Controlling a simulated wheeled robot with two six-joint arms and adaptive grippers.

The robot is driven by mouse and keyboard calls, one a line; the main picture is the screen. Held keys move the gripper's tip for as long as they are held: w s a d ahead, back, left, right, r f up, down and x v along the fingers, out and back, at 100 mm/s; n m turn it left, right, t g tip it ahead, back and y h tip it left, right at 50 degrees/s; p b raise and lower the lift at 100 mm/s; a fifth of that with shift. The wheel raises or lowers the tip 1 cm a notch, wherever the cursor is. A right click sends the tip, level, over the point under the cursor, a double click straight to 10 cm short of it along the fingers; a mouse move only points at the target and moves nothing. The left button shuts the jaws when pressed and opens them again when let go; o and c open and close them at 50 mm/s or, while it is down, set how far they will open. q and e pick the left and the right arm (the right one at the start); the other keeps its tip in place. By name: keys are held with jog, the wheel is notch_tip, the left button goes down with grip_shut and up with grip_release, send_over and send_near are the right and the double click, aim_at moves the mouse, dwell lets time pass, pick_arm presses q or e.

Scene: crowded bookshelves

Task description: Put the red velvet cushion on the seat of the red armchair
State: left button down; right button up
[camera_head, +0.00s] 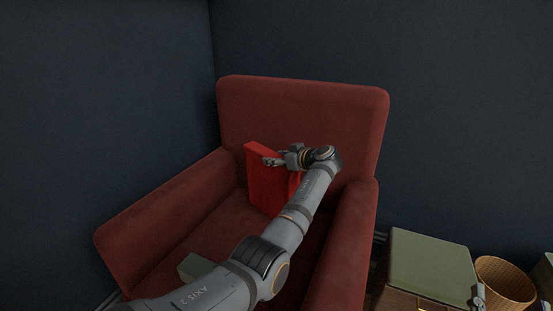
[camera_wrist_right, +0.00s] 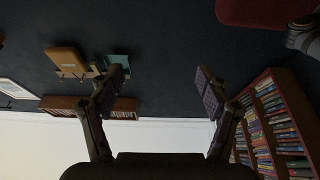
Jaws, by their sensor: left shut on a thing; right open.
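The bright red cushion (camera_head: 265,185) stands upright over the seat of the red armchair (camera_head: 300,110), in front of the backrest. My left gripper (camera_head: 272,160) is shut on its upper part. The left arm reaches over the seat and hides part of the cushion and chair. I cannot tell whether the cushion's lower edge touches the seat (camera_head: 225,230). My right gripper (camera_wrist_right: 163,85) is open in the right wrist view, with nothing between its fingers. A dark red piece, likely the armchair, shows at that view's top right (camera_wrist_right: 262,10).
A pale green-grey block (camera_head: 195,266) shows at the seat's front, partly hidden by my arm. Full bookshelves (camera_wrist_right: 275,125) show in the wrist view. Dark walls stand behind the chair.

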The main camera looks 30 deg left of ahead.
pick_arm(q)
jog(key=c, duration=1)
grip_release()
jog(key=o, duration=0.5)
pick_arm(e)
jog(key=shift+r, duration=0.3)
pick_arm(q)
jog(key=shift+r, duration=0.1)
jog(key=p+v, duration=0.1)
jog(key=v, duration=0.4)
jog(key=p+v, duration=0.1)
jog(key=v, duration=0.6)
jog(key=shift+p, duration=0.35)
pick_arm(e)
jog(key=s+f+g, duration=0.3)
jog(key=f+g, duration=0.2)
jog(key=f, duration=0.7)
jog(key=s+f+g, duration=0.3)
jog(key=f+g, duration=0.3)
jog(key=f, duration=0.6)
jog(key=shift+s+a+f+g, duration=0.2)
jog(key=shift+a+f+g, duration=0.1)
jog(key=shift+a+f, duration=0.05)
